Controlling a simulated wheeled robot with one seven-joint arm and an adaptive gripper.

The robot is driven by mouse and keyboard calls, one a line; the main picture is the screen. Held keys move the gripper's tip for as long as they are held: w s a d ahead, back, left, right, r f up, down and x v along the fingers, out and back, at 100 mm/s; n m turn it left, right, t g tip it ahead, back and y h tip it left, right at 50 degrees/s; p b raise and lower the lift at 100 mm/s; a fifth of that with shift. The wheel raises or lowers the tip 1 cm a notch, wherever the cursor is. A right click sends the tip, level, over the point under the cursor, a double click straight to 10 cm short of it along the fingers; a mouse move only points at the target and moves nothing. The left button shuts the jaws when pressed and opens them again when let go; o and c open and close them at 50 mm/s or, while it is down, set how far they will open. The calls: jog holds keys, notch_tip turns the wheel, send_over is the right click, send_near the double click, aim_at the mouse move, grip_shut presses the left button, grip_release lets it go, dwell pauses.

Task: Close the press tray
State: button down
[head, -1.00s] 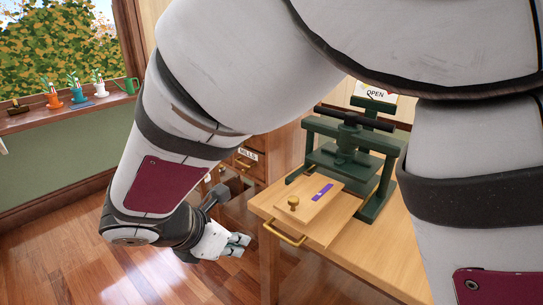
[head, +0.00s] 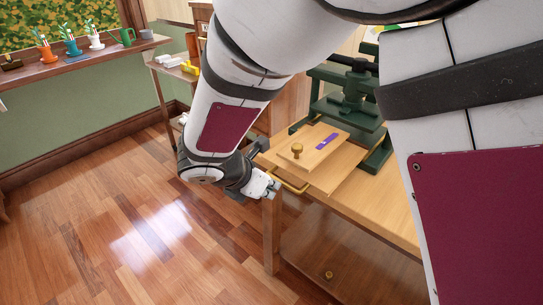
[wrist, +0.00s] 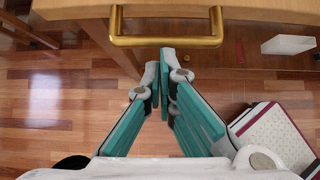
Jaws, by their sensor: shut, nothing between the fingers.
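The press tray (head: 318,160) is a light wooden board with a brass knob (head: 297,150) and a purple strip (head: 327,141). It sticks out from the dark green press (head: 350,95) on the wooden table, toward the table's front edge. My gripper (head: 273,188) is just off that edge, left of and lower than the tray, near a brass drawer handle (head: 291,184). In the wrist view my gripper (wrist: 160,68) has its teal fingers together and empty, just short of the handle (wrist: 165,41). The tray is not visible in the wrist view.
The table (head: 385,208) has bare top right of the tray and a lower shelf with a brass knob (head: 328,275). The floor (head: 120,220) at left is clear. Books (wrist: 275,135) show at lower right in the wrist view. A windowsill with pots (head: 75,55) is far left.

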jog(key=w+d, duration=0.3)
jog(key=w, duration=0.1)
jog(key=w+d+p, duration=0.1)
jog(key=w+d, duration=0.3)
jog(key=w, duration=0.1)
jog(key=w+d, duration=0.4)
jog(key=w, duration=0.1)
dwell(0.3)
